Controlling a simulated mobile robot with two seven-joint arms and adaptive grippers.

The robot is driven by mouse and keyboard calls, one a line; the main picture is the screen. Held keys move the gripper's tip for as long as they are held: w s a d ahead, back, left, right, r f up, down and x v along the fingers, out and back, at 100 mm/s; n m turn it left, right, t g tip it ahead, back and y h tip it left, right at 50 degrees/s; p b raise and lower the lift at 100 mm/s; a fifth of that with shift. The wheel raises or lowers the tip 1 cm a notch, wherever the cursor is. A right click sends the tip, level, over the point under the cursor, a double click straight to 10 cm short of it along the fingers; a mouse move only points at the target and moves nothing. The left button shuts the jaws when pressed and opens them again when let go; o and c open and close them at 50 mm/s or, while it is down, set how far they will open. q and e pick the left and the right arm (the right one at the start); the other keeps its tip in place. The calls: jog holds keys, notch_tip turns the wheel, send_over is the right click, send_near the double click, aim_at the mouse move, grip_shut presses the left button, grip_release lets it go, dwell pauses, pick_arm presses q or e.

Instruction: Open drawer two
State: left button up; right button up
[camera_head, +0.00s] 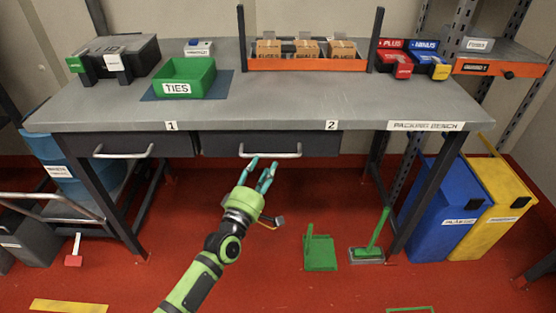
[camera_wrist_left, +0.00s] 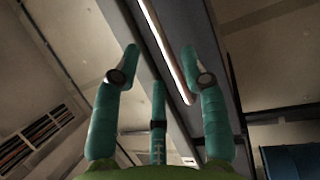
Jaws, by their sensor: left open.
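Drawer two (camera_head: 225,145) is the dark drawer under the bench top, below the label 2 (camera_head: 331,125). It looks shut, its front in line with the drawer beside it. Its pale bar handle (camera_head: 285,155) runs across the front. My left gripper (camera_head: 262,164) is open, with teal fingers pointing up at the handle, just below and in front of it. In the left wrist view the handle (camera_wrist_left: 167,52) runs as a bright bar between the spread fingers (camera_wrist_left: 160,70). I cannot tell whether any finger touches it. My right gripper is not in view.
Drawer one (camera_head: 80,147) is shut to the left. The grey bench (camera_head: 300,105) carries a green TIES bin (camera_head: 185,78), an orange tray (camera_head: 305,64) and a black case (camera_head: 120,55). A green dustpan (camera_head: 320,252) and brush (camera_head: 372,240) stand on the red floor.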

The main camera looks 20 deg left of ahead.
aim_at(271, 156)
pick_arm(q)
jog(key=shift+x, duration=2.8)
jog(key=shift+f, duration=0.1)
grip_shut()
